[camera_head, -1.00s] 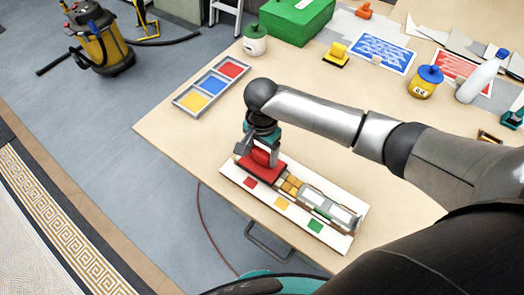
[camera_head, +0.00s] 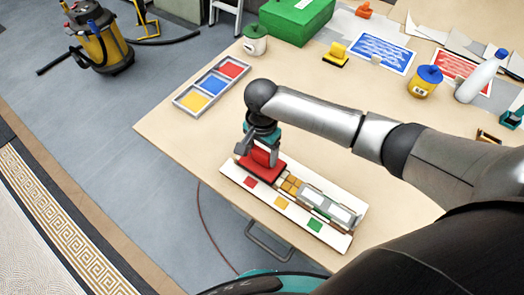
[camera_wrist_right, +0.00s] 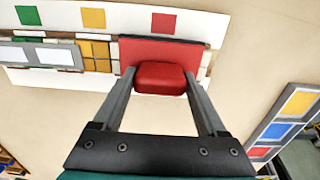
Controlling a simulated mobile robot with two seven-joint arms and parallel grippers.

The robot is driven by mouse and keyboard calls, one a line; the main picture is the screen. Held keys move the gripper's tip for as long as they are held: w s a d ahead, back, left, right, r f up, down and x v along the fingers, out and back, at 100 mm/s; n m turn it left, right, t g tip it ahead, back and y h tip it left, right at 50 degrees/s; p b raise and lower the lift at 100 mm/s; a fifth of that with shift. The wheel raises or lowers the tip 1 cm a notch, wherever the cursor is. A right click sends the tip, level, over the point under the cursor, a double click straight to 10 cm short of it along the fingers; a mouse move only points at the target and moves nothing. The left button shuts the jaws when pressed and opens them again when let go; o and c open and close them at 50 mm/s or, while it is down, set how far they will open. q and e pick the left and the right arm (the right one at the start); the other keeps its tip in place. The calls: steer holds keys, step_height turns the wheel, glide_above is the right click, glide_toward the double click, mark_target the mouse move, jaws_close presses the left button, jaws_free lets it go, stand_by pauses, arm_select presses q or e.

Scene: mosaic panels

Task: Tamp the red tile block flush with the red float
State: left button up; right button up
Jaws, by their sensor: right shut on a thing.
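My right gripper (camera_head: 259,146) is shut on the handle of the red float (camera_head: 260,166). In the right wrist view, its two fingers (camera_wrist_right: 160,78) stand on either side of the red handle, and the float's flat red plate (camera_wrist_right: 162,50) shows beyond it. The float lies over the left end of the white panel (camera_head: 232,173), by the red square mark. The red tile block is hidden, apparently under the float, so I cannot tell whether it is flush. My left gripper is not in view.
Yellow-brown tiles (camera_head: 291,186) and grey blocks (camera_head: 327,204) sit along the panel, right of the float. A tray (camera_head: 176,100) with yellow, blue and red compartments stands behind it. A green box (camera_head: 297,22), jars and a bottle (camera_head: 480,79) stand farther back. Bare table lies between.

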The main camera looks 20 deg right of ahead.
steer(key=shift+s+f+p, duration=0.3)
steer(key=shift+p, duration=0.15)
stand_by(1.5)
stand_by(0.4)
steer(key=r+p, duration=0.1)
steer(key=p, duration=0.1)
steer(key=r+p, duration=0.4)
steer(key=shift+w, duration=0.25)
steer(key=shift+r, duration=1.2)
